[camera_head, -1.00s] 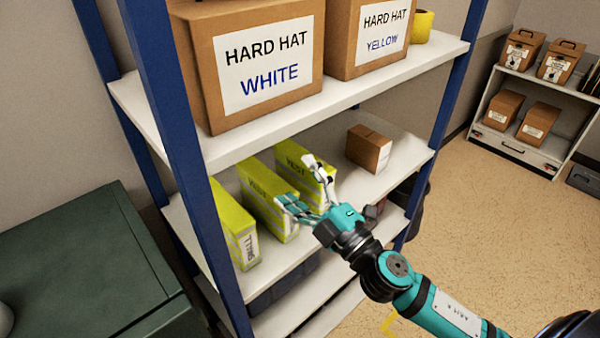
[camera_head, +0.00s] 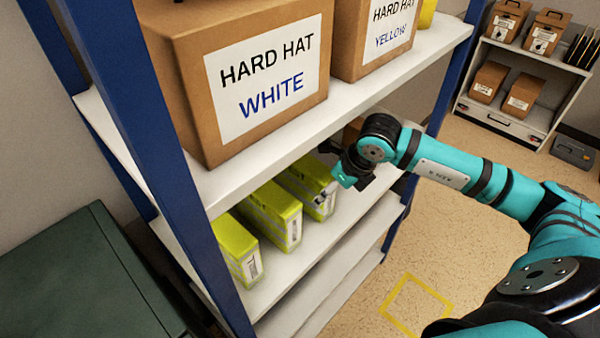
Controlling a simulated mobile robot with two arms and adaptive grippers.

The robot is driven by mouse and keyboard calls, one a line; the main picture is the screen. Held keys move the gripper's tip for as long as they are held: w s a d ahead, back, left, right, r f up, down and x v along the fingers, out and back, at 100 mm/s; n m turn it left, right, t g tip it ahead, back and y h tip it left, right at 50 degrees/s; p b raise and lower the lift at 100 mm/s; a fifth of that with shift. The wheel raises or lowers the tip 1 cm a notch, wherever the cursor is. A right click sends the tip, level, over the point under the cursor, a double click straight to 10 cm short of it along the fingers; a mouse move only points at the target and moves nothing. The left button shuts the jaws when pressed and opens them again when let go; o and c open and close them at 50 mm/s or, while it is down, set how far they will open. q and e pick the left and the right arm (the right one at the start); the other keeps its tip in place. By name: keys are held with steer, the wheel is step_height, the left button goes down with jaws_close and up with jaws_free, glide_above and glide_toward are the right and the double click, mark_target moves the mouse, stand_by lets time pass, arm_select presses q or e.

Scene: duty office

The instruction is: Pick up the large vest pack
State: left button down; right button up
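Three yellow-green vest packs stand upright in a row on the middle shelf (camera_head: 285,275): a left pack (camera_head: 236,240), a middle pack (camera_head: 270,212) and a right pack (camera_head: 300,180). Their front labels are too small to read now, so I cannot tell which is the large one. My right gripper (camera_head: 325,182) is at the upper front right of the right pack, under the upper shelf. Its fingers are partly hidden and blurred against the pack, so its opening and any contact are unclear. My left gripper is not in view.
The upper shelf board (camera_head: 330,118) overhangs the packs and carries a white hard hat box (camera_head: 180,80) and a yellow hard hat box (camera_head: 350,60). A blue post (camera_head: 150,150) stands at the left front. A green cabinet (camera_head: 80,270) is left. Open floor lies right.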

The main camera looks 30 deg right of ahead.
mark_target(308, 171)
steer(key=shift+w+a+r+p, duration=0.1)
steer(key=shift+w+a+p, duration=0.15)
steer(key=shift+w, duration=0.4)
steer(key=shift+w+a+r+p, duration=0.1)
steer(key=shift+w+a+p, duration=0.15)
steer(key=shift+w, duration=0.35)
steer(key=shift+w+a+f, duration=0.1)
steer(key=shift+w+f, duration=0.1)
steer(key=shift+w, duration=0.1)
steer(key=w, duration=0.1)
steer(key=w+a+p, duration=0.1)
steer(key=w+p, duration=0.1)
steer(key=w, duration=0.1)
steer(key=shift+a+r, duration=0.2)
steer(key=shift+a, duration=0.05)
steer(key=shift+w+a+f+p, duration=0.2)
steer(key=shift+w+f+p, duration=0.4)
steer(key=shift+p, duration=0.2)
steer(key=shift+f, duration=0.2)
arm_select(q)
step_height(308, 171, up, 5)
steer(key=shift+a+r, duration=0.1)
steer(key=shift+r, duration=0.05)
arm_select(e)
steer(key=shift+s+d, duration=0.1)
steer(key=shift+c, duration=1.1)
steer(key=c, duration=1.1)
